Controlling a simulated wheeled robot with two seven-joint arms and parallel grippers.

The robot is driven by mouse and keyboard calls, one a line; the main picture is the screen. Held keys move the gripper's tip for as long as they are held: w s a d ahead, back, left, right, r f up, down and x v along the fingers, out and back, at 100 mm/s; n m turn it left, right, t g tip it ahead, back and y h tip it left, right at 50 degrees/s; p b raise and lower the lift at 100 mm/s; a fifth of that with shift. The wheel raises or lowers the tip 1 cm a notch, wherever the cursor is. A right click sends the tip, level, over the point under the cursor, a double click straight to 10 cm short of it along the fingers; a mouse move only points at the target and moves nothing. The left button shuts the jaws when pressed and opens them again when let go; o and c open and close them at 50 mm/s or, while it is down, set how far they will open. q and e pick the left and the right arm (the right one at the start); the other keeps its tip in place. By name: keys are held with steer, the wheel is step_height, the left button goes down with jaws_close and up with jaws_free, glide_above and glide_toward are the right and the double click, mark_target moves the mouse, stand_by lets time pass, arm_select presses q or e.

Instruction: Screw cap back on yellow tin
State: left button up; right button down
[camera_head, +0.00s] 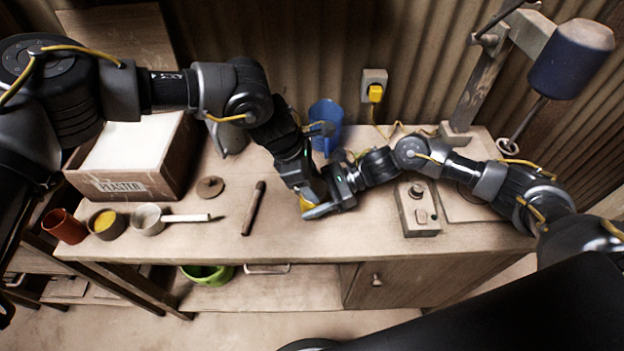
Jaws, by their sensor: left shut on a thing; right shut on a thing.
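The yellow tin (306,204) shows only as a small patch low between my two grippers, above the middle of the bench. My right gripper (318,209) comes in from the right and is shut on the tin. My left gripper (313,194) reaches down from the upper left, right over the tin, and is shut on what seems to be the cap. The cap is hidden by the fingers, so I cannot tell whether it touches the tin or how it sits.
A brown stick (254,208), round disc (210,187), white-handled pan (150,219) and cups (106,224) lie left on the bench (290,238). A control box (416,212) and press (480,85) are right.

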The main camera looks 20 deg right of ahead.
arm_select(q)
steer(key=m+g, duration=0.1)
steer(key=m, duration=0.1)
steer(key=shift+d+m, duration=0.1)
steer(key=shift+m, duration=0.2)
steer(key=o, duration=0.9)
steer(key=shift+w, duration=0.1)
steer(key=shift+o, duration=0.2)
